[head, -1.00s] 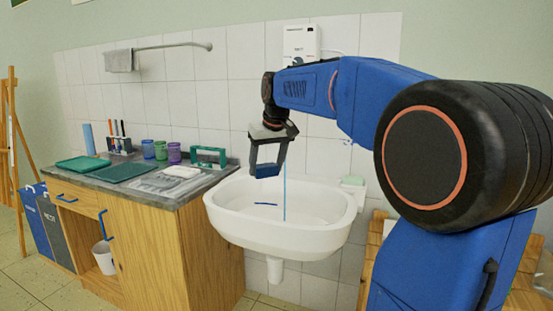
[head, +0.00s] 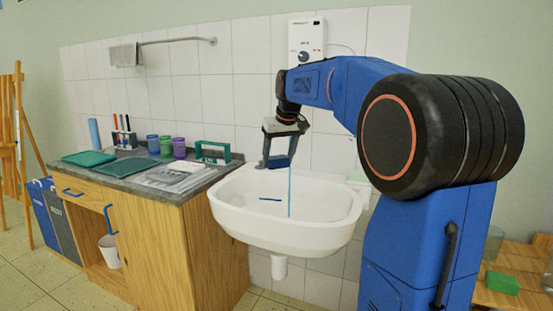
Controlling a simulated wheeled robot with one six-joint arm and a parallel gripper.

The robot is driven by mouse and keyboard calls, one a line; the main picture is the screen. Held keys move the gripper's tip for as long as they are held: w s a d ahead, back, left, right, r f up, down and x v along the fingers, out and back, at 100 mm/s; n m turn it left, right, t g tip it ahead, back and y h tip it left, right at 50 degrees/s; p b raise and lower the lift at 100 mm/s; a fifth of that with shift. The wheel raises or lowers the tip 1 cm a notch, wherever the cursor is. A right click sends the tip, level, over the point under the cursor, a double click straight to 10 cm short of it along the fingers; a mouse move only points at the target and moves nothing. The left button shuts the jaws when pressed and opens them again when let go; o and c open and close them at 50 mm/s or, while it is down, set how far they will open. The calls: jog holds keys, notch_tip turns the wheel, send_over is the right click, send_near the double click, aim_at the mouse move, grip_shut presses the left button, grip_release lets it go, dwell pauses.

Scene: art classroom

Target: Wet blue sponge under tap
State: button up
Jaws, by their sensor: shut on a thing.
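My gripper (head: 279,157) hangs over the white sink basin (head: 228,213), fingers pointing down. It is shut on the blue sponge (head: 278,162), which shows as a small dark blue piece between the fingertips, above the basin floor. A thin blue stream of water (head: 290,195) falls into the basin just right of the sponge. I cannot tell whether the stream touches the sponge. The tap itself is hidden behind my gripper and arm.
A thin dark blue item (head: 270,198) lies in the basin. A counter (head: 195,190) on the left holds cups, trays and a green-framed item (head: 213,152). A white box (head: 307,41) hangs on the wall. A green block (head: 503,283) lies on the wood at right.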

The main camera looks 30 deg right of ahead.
aim_at(284, 155)
jog(key=w+d+f, duration=0.1)
jog(key=w+d, duration=0.4)
jog(key=shift+w+d+f, duration=0.25)
jog(key=shift+w+f, duration=0.05)
jog(key=shift+w, duration=0.05)
dwell(0.3)
jog(key=shift+s, duration=0.1)
dwell(0.5)
jog(key=shift+s+a, duration=2.75)
jog(key=shift+s, duration=0.05)
jog(key=shift+r, duration=0.1)
jog(key=s+a+r, duration=0.3)
jog(key=shift+s+a+r, duration=0.25)
jog(key=shift+s+r, duration=0.05)
jog(key=shift+r, duration=0.1)
dwell(0.7)
